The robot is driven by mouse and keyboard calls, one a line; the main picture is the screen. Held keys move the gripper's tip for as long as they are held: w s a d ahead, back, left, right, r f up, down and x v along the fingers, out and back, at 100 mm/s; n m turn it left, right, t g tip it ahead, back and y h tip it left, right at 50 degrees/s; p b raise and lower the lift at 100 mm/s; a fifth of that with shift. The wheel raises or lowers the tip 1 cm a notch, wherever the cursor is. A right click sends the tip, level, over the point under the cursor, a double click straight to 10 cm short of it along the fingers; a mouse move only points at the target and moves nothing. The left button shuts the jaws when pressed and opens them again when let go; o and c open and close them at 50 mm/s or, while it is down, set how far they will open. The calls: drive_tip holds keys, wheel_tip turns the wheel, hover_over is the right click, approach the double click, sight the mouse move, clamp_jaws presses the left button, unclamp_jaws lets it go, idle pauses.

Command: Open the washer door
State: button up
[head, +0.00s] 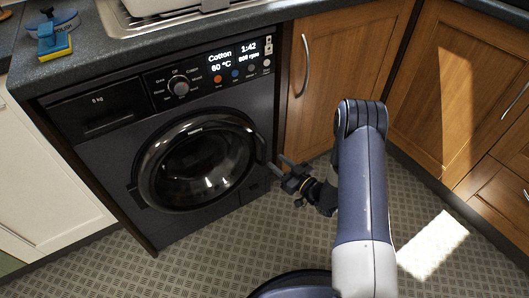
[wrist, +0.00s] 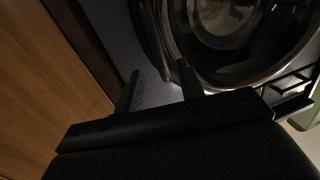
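The dark washer (head: 110,155) stands under the counter, with its round glass door (head: 195,165) facing me. The door looks closed or nearly so; I cannot tell if it is slightly ajar. A dark curved handle piece (head: 248,132) runs along the door's upper right rim. My gripper (head: 277,164) is at the door's right edge, low beside the handle's end. In the wrist view, the two fingers (wrist: 158,84) are apart, with the door rim (wrist: 168,45) just beyond them. I see no firm grip, and contact is unclear. The door glass (wrist: 235,25) fills the upper right there.
Wooden cabinets (head: 345,50) stand close on the right of the washer, and a cream cabinet (head: 40,190) on the left. The tiled floor (head: 220,245) in front of the washer is clear. A blue and yellow cleaning item (head: 55,42) lies on the counter.

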sight(264, 151)
drive_tip(key=b+x, duration=0.1)
drive_tip(key=x, duration=0.6)
drive_tip(key=shift+w+a, duration=0.3)
drive_tip(key=shift+c, duration=0.3)
clamp_jaws()
